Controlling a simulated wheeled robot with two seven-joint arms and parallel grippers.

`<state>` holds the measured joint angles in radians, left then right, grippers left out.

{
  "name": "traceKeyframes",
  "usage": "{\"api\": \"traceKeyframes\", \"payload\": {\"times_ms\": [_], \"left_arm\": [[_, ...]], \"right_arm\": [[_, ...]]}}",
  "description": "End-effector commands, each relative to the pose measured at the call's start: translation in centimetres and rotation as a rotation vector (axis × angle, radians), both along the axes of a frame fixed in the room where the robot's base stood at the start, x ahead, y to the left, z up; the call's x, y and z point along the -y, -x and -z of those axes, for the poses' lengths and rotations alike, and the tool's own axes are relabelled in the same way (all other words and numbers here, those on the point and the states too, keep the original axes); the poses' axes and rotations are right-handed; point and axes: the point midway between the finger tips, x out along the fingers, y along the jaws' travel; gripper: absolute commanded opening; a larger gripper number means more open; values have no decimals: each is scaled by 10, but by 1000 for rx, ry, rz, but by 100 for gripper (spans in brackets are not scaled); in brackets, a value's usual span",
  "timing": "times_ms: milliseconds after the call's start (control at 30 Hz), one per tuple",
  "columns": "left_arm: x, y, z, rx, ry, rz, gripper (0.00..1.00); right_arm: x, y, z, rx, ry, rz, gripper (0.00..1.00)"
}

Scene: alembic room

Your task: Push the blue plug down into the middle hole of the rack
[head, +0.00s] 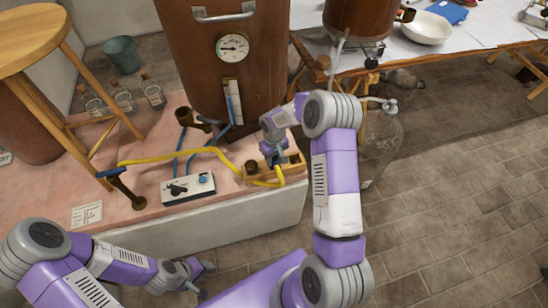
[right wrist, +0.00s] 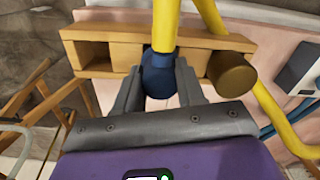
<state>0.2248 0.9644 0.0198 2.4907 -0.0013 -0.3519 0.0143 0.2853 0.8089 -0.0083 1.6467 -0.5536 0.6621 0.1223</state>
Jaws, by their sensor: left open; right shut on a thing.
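The blue plug (right wrist: 158,76) is between the fingers of my right gripper (right wrist: 160,88), which is shut on it. A yellow hose (right wrist: 165,25) runs up from the plug. The wooden rack (right wrist: 82,32) lies directly behind the plug in the right wrist view. The plug covers the rack's middle, so I cannot tell whether it is in the hole. In the head view, my right gripper (head: 277,155) is at the rack (head: 295,163), on the pink bench top. My left gripper (head: 202,277) is open and empty, low in front of the bench.
A brown plug (right wrist: 232,72) is at one end of the rack, beside my right gripper. A switch box (head: 188,188) and the looping yellow hose (head: 180,156) lie left of it. A copper boiler (head: 225,80) stands behind. A glass vessel (head: 382,140) is to the right.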

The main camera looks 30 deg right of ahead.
Motion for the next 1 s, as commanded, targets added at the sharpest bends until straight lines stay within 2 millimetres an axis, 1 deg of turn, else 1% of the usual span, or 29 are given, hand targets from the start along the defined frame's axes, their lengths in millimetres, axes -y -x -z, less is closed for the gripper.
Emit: {"api": "traceKeyframes", "payload": {"times_ms": [633,667,700,833,867,1000], "left_arm": [[0,0,3,0,0,0,45],[0,0,3,0,0,0,45],[0,0,3,0,0,0,45],[0,0,3,0,0,0,45],[0,0,3,0,0,0,45],[0,0,3,0,0,0,45]], "right_arm": [[0,0,4,0,0,0,7],[0,0,4,0,0,0,40],[0,0,4,0,0,0,46],[0,0,4,0,0,0,66],[0,0,4,0,0,0,69],[0,0,4,0,0,0,69]]}}
